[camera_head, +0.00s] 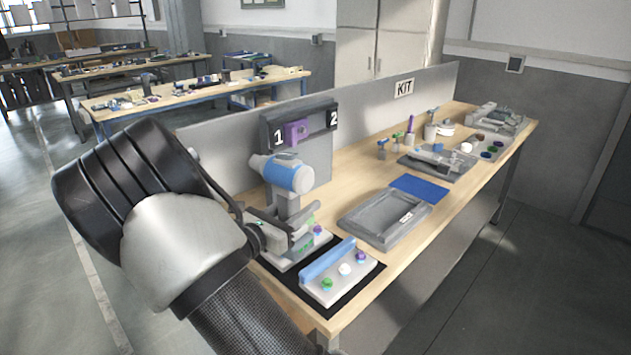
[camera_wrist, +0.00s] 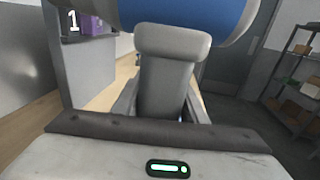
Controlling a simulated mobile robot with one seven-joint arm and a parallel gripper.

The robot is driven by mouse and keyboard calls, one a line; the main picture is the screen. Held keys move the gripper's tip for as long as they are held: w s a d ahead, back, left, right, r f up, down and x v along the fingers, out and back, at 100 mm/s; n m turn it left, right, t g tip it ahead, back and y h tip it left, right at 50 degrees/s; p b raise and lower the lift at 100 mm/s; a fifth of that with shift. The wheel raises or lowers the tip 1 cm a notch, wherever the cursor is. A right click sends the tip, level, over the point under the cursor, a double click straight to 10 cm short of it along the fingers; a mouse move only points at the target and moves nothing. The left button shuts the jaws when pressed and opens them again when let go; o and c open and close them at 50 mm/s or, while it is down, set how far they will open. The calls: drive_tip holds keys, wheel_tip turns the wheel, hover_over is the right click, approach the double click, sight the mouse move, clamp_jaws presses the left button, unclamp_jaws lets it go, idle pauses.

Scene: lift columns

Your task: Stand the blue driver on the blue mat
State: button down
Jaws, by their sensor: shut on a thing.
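The blue driver (camera_head: 287,176) has a blue and pale grey body over a grey handle. My gripper (camera_head: 293,232) is shut on the handle and holds the driver with its body uppermost, over the near left part of the bench. The handle's lower end is hidden behind the gripper. In the wrist view, the driver's blue body (camera_wrist: 185,12) fills the top edge and its grey handle stands in the middle, with my gripper (camera_wrist: 160,112) around it. The flat blue mat (camera_head: 420,188) lies bare on the bench, to the right of the driver.
A grey tray (camera_head: 384,240) lies between driver and mat. A panel with a blue bar and coloured knobs (camera_head: 345,270) sits on a black mat in front. Another grey tray (camera_head: 438,162) lies beyond the blue mat.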

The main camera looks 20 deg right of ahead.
drive_tip(key=s+a+f+n+t+y+b, duration=0.15)
drive_tip(key=s+a+f+b, duration=0.25)
drive_tip(key=s+a+f, duration=0.5)
wheel_tip(320, 180, up, 9)
drive_tip(key=p, duration=1.4)
drive_tip(key=shift+w+a, duration=0.15)
drive_tip(key=shift+a, duration=0.25)
